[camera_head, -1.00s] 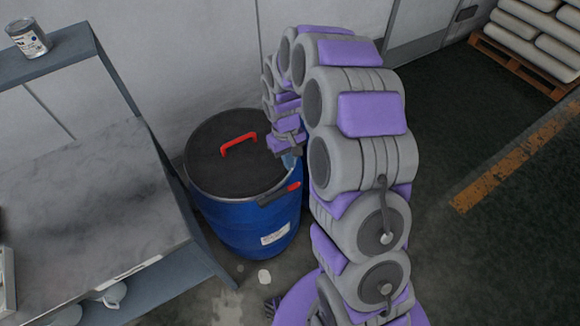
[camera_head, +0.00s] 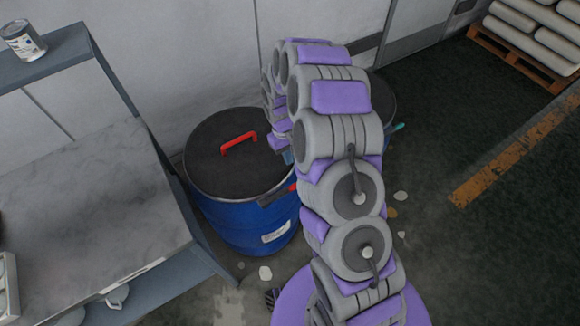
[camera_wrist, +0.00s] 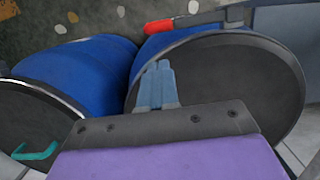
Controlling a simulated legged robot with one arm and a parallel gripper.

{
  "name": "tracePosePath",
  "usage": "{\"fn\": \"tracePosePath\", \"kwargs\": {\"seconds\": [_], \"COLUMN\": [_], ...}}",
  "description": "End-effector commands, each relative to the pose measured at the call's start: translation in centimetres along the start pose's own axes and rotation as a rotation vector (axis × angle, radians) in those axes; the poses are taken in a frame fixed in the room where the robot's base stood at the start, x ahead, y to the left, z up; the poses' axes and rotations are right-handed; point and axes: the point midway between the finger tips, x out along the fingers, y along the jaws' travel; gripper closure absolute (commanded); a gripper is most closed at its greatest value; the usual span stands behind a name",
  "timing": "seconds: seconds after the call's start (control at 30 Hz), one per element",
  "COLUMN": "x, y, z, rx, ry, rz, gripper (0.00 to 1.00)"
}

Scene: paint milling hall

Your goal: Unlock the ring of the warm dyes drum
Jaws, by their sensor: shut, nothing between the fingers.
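A blue drum (camera_head: 245,225) with a dark lid (camera_head: 205,165) and red lid handle (camera_head: 238,144) stands against the wall; its label is too small to read. Its ring has a dark lever (camera_head: 272,198) with a red grip at the front right, partly behind my arm. In the wrist view the red grip (camera_wrist: 172,25) lies along the rim at the top. My gripper (camera_wrist: 158,68) is shut and empty, over this drum's lid edge, apart from the red grip. In the head view my arm hides most of the gripper.
A second blue drum (camera_wrist: 75,65) with a teal handle (camera_wrist: 38,150) stands close beside the first, mostly behind my arm in the head view. A grey bench (camera_head: 95,200) stands on the left. A pallet of sacks (camera_head: 535,40) is at the back right. The right floor is clear.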

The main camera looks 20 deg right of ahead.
Motion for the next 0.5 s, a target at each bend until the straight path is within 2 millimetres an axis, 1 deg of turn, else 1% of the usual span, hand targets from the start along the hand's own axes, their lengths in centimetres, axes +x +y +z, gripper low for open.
{"fn": "tracePosePath", "kwargs": {"seconds": [0.17, 0.5], "x": [1.8, 7.5], "y": [0.0, 0.0], "z": [0.0, 0.1], "rx": [0.000, 0.000], "ry": [-0.002, -0.002], "rz": [-0.001, -0.001], "gripper": [1.00, 1.00]}}
